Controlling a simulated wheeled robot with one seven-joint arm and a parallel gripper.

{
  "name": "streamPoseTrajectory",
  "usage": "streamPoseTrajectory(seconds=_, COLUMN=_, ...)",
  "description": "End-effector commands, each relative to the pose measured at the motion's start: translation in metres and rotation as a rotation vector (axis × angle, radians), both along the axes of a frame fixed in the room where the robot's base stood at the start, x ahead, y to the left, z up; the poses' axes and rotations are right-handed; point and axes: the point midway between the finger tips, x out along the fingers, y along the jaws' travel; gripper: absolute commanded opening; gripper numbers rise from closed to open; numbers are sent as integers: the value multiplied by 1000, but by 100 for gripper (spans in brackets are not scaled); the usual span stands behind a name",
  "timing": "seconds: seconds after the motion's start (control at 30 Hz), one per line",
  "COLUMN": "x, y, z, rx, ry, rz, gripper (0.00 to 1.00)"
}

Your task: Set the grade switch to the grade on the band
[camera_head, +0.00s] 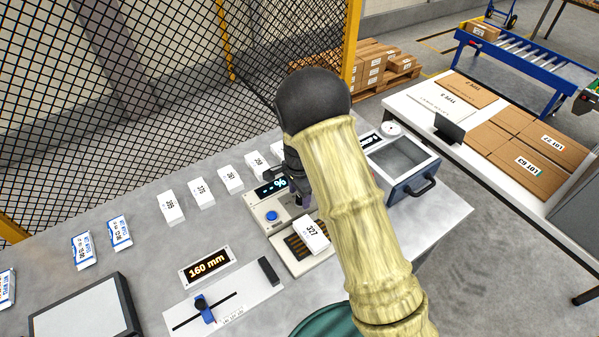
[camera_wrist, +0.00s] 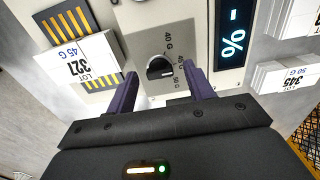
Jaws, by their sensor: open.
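The grade switch (camera_wrist: 160,67) is a round dark knob on a grey plate in the wrist view. Marks reading 40 G, 45 G and a partly covered third stand around its right side. I cannot tell clearly which mark it points at. A white box (camera_wrist: 83,55), lot 327, has a band reading 45 G; it also shows in the head view (camera_head: 312,235). My gripper (camera_wrist: 162,76) is open, its two purple fingers apart on either side of the knob's near edge, with nothing visibly held. My arm hides the switch in the head view.
The tester's display (camera_head: 270,188) reads "-- %", above a blue button (camera_head: 271,215). Box 327 lies on a slotted plate (camera_head: 287,246). Several white boxes stand in a row behind, near the mesh fence (camera_head: 120,140). A grey bin with a handle (camera_head: 402,165) is to the right.

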Motion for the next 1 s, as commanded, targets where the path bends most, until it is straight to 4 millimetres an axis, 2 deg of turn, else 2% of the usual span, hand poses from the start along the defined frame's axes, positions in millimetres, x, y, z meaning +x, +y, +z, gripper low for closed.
streamPoseTrajectory(seconds=0.17, x=1, y=1, z=27, rx=2, ry=-5, rz=1, gripper=53)
streamPoseTrajectory(seconds=0.73, x=1, y=0, z=140, rx=2, ry=-5, rz=0, gripper=53)
streamPoseTrajectory(seconds=0.9, x=0, y=0, z=161, rx=1, ry=-2, rz=1, gripper=53)
streamPoseTrajectory(seconds=1.0, x=0, y=0, z=165, rx=1, ry=-1, rz=0, gripper=53)
